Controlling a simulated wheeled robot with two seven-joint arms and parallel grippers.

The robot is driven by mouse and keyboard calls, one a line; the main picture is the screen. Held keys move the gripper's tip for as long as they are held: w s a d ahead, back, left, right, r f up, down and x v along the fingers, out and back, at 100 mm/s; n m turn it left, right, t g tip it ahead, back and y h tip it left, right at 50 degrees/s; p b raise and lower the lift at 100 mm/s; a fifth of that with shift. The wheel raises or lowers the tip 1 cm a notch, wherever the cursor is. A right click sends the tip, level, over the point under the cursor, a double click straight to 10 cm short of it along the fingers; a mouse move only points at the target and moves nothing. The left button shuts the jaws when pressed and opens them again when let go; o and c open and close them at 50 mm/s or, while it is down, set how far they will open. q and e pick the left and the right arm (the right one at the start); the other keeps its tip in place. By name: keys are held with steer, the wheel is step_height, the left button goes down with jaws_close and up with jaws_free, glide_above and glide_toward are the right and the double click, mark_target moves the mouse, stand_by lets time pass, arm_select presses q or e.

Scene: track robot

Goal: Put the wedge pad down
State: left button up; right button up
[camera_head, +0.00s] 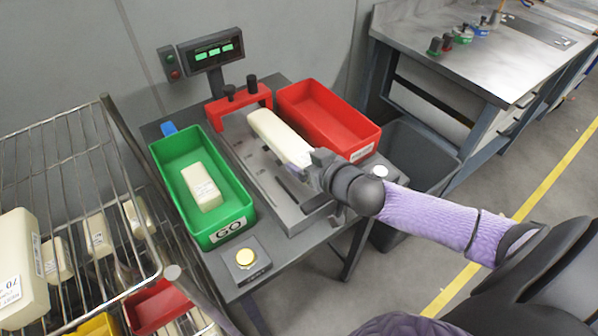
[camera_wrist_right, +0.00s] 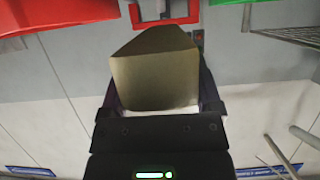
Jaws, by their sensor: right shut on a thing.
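My right gripper (camera_head: 311,172) is shut on a cream wedge pad (camera_head: 275,137). The pad is long and points away from me, above the grey metal fixture (camera_head: 267,185) between the green and red bins. I cannot tell whether it touches the fixture. In the right wrist view the same pad (camera_wrist_right: 155,75) fills the space between the fingers of the gripper (camera_wrist_right: 158,108). My left gripper is not in view.
A green bin (camera_head: 240,215) labelled GO holds another cream pad (camera_head: 201,186). A red bin (camera_head: 345,128) stands to the right. A red bracket (camera_head: 239,103) and a display (camera_head: 213,53) are behind. A wire rack (camera_head: 95,165) with pads is at left.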

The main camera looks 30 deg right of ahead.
mark_target(306, 191)
step_height(306, 191, down, 6)
steer(key=b, duration=0.2)
steer(key=shift+a+f+b, duration=0.1)
steer(key=shift+f+b, duration=0.15)
steer(key=shift+b, duration=0.15)
steer(key=shift+r, duration=0.2)
steer(key=shift+f, duration=0.2)
steer(key=o, duration=1.1)
steer(key=shift+r, duration=0.2)
